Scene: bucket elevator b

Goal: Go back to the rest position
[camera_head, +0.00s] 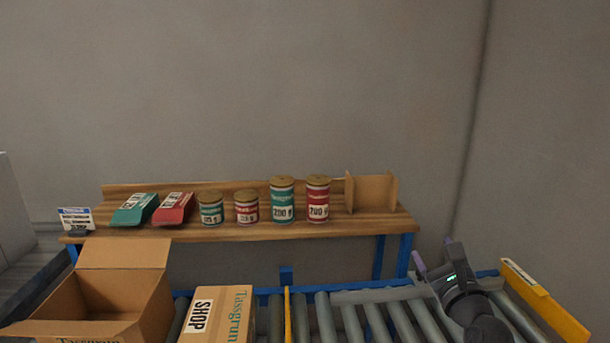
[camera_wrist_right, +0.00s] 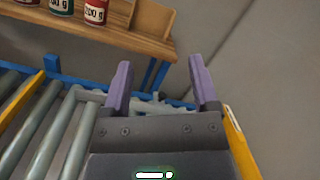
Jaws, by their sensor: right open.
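My right gripper (camera_head: 433,254) is above the right end of the roller conveyor in the head view. Its two purple fingers stand apart with nothing between them in the right wrist view (camera_wrist_right: 161,85). My left gripper is not in the head view. On the wooden shelf stand a tall green can (camera_head: 282,200), a tall red can (camera_head: 318,200), two small cans (camera_head: 211,209), a green packet (camera_head: 134,209) and a red packet (camera_head: 173,209).
An open cardboard box (camera_head: 120,290) stands at the front left. A closed box (camera_head: 218,315) marked SHOP lies right of it on the roller conveyor (camera_head: 375,322). A yellow rail (camera_head: 545,300) bounds the right end. A cardboard divider (camera_head: 371,193) stands on the shelf (camera_head: 240,233).

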